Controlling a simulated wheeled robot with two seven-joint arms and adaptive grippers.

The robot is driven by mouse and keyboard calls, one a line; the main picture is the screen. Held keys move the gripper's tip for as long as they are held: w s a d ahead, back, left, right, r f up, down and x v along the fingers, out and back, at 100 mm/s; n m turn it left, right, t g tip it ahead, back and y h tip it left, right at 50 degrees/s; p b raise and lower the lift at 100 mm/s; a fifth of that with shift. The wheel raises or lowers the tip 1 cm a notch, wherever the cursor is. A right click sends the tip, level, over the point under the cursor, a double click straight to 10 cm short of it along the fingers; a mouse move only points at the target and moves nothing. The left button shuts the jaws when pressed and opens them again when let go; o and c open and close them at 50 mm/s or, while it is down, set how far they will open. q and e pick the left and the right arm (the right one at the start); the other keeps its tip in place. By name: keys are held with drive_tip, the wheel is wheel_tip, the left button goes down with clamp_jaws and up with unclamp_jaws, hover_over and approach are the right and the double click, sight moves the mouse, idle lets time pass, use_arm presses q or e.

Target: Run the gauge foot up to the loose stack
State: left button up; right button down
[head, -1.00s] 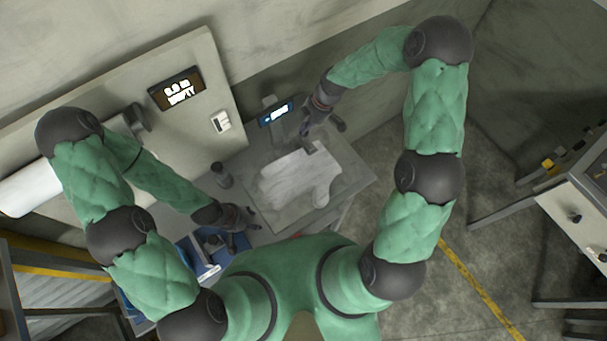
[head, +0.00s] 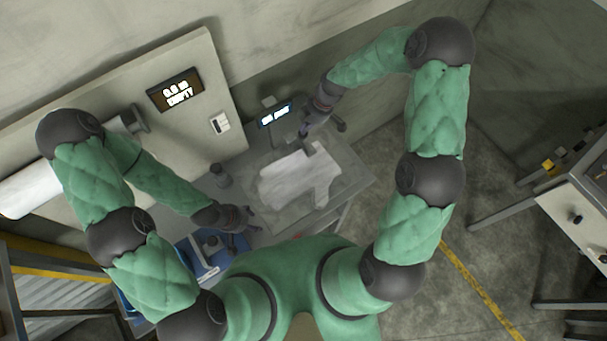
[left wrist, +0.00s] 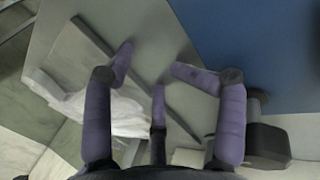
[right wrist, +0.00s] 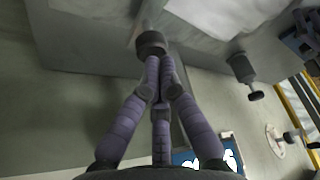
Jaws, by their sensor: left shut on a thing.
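A white, glove-shaped stack of film (head: 296,178) lies on the grey table; part of it shows in the left wrist view (left wrist: 110,108). My right gripper (head: 305,130) is at the stack's far edge. In the right wrist view its fingers come together on a dark round knob (right wrist: 151,42) on a thin rod, which I take for part of the gauge. The foot itself I cannot make out. My left gripper (head: 252,220) is low at the table's near left corner. Its fingers (left wrist: 155,72) lie by a thin dark bar (left wrist: 135,77); what they grip is unclear.
A small blue-lit display (head: 276,115) stands behind the stack. A dark knobbed post (head: 220,174) stands left of it. A wall panel (head: 195,58) carries a lit sign. Floor right of the table is clear.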

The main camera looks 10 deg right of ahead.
use_arm(q)
drive_tip(key=shift+r+p, duration=0.4)
use_arm(e)
wheel_tip(320, 180, up, 2)
use_arm(q)
drive_tip(key=shift+w+r+p, duration=0.15)
drive_tip(key=shift+r+p, duration=0.35)
drive_tip(key=shift+w+r+p, duration=0.15)
drive_tip(key=shift+r+p, duration=0.35)
use_arm(e)
drive_tip(key=shift+w+a+r, duration=0.1)
drive_tip(key=shift+w+r, duration=0.1)
drive_tip(key=shift+r, duration=0.9)
drive_tip(key=shift+w+r, duration=0.15)
drive_tip(key=shift+r, duration=0.9)
use_arm(q)
drive_tip(key=shift+s+r+p, duration=0.1)
drive_tip(key=shift+r+p, duration=1.35)
use_arm(e)
wheel_tip(320, 180, up, 7)
drive_tip(key=shift+f, duration=0.2)
